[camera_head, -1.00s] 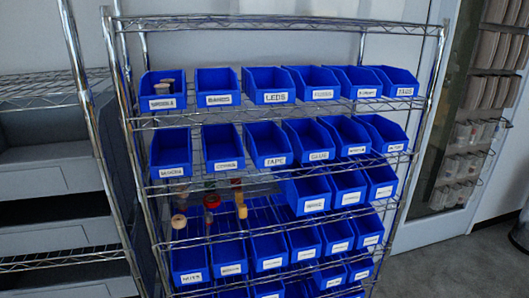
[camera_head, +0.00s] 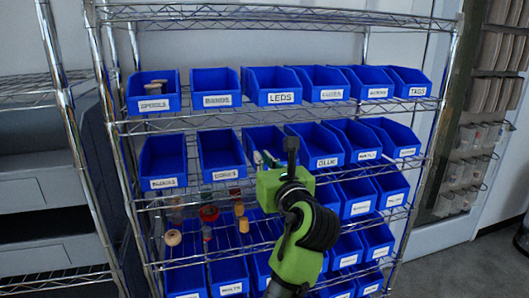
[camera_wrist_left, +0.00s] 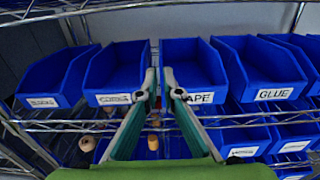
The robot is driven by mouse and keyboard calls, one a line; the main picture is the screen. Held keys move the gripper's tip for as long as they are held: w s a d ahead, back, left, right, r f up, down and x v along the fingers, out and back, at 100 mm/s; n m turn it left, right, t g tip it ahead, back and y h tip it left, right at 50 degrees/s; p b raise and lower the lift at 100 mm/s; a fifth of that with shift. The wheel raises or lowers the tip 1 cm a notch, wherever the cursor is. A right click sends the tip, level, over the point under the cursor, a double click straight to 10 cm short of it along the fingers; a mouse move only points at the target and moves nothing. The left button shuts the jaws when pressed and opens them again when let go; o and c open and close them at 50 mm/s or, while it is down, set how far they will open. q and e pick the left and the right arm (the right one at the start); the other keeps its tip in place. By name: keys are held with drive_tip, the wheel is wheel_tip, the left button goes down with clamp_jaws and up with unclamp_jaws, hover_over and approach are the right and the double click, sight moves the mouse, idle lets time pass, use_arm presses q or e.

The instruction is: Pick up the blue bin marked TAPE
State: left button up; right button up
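The blue TAPE bin (camera_head: 262,137) sits in the second row of the rack, third from the left. In the head view my left gripper (camera_head: 265,158) is in front of it and hides its label and lower front. In the left wrist view the bin (camera_wrist_left: 197,58) stands straight ahead, with "APE" readable beside the right finger. My left gripper (camera_wrist_left: 161,78) is open, with an empty gap between its fingers. Its tips overlap the bin's front left edge in that view; I cannot tell if they touch it. My right gripper is in neither view.
The GLUE bin (camera_head: 318,146) is close on the right, and another blue bin (camera_head: 221,153) is close on the left. Wire shelves (camera_head: 150,121) run above and below. Several small rolls, one red (camera_head: 209,212), stand on the shelf below.

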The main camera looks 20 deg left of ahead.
sight(249, 139)
use_arm(q)
drive_tip(key=x, duration=0.3)
drive_tip(key=shift+a+r, duration=0.1)
drive_tip(key=shift+r, duration=0.1)
drive_tip(key=p+x, duration=0.1)
drive_tip(key=x, duration=0.3)
drive_tip(key=shift+w+a, duration=0.15)
drive_tip(key=shift+w, duration=0.15)
drive_tip(key=shift+w+a+f, duration=0.15)
drive_tip(key=shift+w+a, duration=0.05)
drive_tip(key=shift+w, duration=0.05)
drive_tip(key=p+x, duration=0.1)
drive_tip(key=x, duration=0.3)
drive_tip(key=shift+w+a+f+p, duration=0.15)
drive_tip(key=shift+w+p, duration=0.15)
drive_tip(key=shift+p, duration=0.1)
drive_tip(key=shift+w+a, duration=0.15)
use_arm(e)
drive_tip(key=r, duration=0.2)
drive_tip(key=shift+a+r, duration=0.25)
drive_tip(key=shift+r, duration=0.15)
use_arm(q)
clamp_jaws()
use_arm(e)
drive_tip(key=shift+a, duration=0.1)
